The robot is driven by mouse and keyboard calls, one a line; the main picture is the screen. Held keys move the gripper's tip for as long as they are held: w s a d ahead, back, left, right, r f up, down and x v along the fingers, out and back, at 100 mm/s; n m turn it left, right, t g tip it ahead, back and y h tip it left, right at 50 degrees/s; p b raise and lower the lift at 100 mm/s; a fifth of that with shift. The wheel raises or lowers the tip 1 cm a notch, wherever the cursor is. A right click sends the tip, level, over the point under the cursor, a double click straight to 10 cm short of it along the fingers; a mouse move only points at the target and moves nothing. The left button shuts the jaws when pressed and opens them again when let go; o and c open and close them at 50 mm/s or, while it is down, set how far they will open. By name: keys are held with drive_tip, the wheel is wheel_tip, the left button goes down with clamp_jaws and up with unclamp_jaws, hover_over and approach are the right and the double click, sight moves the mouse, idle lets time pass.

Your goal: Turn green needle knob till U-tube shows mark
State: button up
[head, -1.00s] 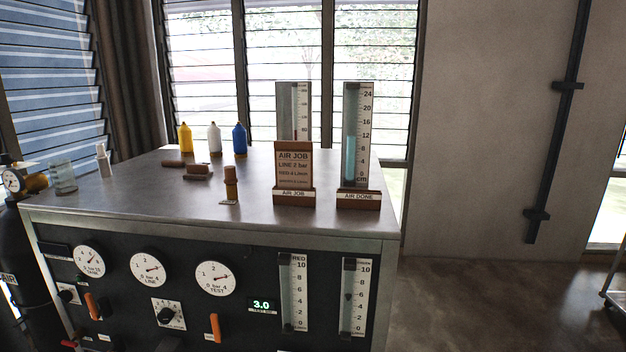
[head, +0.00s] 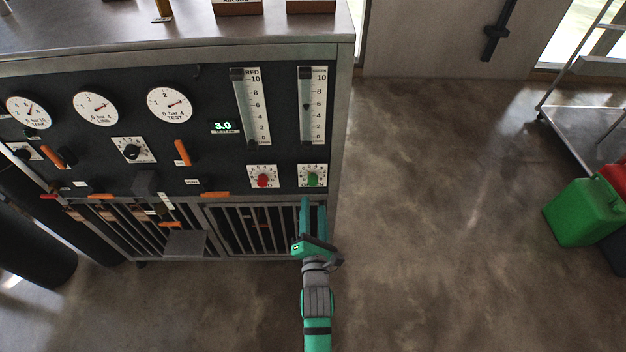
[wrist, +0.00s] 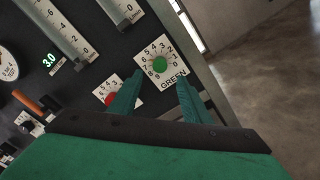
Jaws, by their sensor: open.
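The green needle knob (head: 312,179) sits on a white numbered dial plate at the lower right of the black panel. In the wrist view the green knob (wrist: 159,65) shows just beyond and between my open fingertips, with the word GREEN beneath it. My gripper (head: 313,203) is open and empty, just below and in front of the knob; its teal fingers also show in the wrist view (wrist: 160,82). The green flow tube (head: 305,105) stands above the knob, with a dark float near 6. The U-tube gauges are out of view now.
The red knob (head: 263,181) is close to the left of the green one, and shows in the wrist view (wrist: 113,99). Orange levers (head: 183,153) and dials lie further left. A green jerrycan (head: 584,212) and a trolley (head: 590,125) stand right. Floor between is clear.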

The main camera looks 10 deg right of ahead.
sight(314, 182)
drive_tip(key=shift+w+d, duration=0.25)
drive_tip(key=shift+w, duration=1.3)
drive_tip(key=shift+w+d, duration=0.25)
drive_tip(key=shift+w, duration=1.3)
drive_tip(key=shift+w+d, duration=0.25)
drive_tip(key=shift+w, duration=1.3)
drive_tip(key=shift+w+d, duration=0.15)
drive_tip(key=shift+d, duration=0.1)
drive_tip(key=shift+w+a, duration=0.1)
drive_tip(key=shift+a, duration=0.1)
clamp_jaws()
drive_tip(key=shift+d, duration=0.1)
drive_tip(key=shift+d+r, duration=0.15)
drive_tip(key=shift+r, duration=0.1)
